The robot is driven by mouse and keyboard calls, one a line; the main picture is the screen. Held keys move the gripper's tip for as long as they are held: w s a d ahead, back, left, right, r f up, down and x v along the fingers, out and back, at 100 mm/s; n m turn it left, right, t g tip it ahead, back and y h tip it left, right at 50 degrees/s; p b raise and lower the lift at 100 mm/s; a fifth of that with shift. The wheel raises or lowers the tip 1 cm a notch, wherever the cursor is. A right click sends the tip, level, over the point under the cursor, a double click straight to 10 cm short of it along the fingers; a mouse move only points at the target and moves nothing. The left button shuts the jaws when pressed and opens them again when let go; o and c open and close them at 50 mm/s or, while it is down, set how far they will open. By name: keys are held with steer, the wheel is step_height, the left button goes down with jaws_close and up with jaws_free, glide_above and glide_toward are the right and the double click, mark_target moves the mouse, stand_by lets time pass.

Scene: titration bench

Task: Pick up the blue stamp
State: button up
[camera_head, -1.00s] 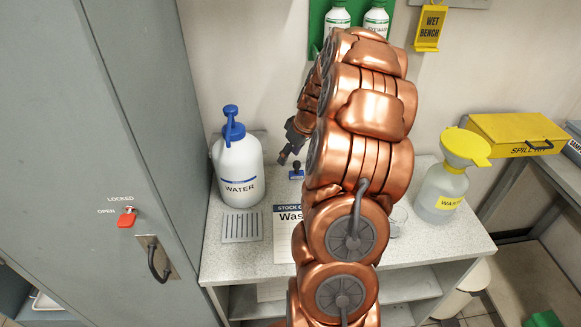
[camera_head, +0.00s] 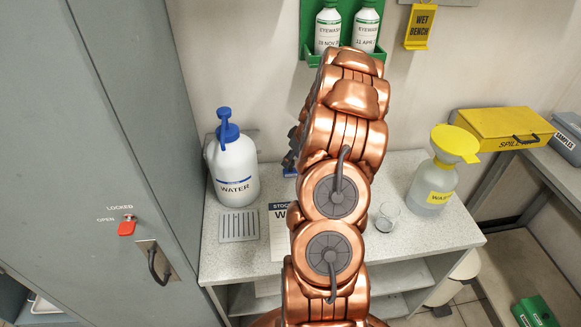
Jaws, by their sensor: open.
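The small blue stamp (camera_head: 289,171) stands on the pale speckled bench top (camera_head: 258,194), right of the water jug and just left of my copper arm. My gripper (camera_head: 290,158) is right by the stamp, at or just above its top. The gripper is open, and most of it is hidden behind my arm. I cannot tell whether its fingers are around the stamp or only beside it.
A white water jug (camera_head: 233,172) with a blue pump stands left of the gripper, behind a grey drip grille (camera_head: 239,226). A partly hidden paper sheet (camera_head: 280,236) lies in front. A clear beaker (camera_head: 387,217) and yellow-topped waste bottle (camera_head: 436,180) stand right.

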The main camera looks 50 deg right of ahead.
steer(key=shift+x, duration=1.1)
steer(key=shift+c, duration=0.3)
jaws_close()
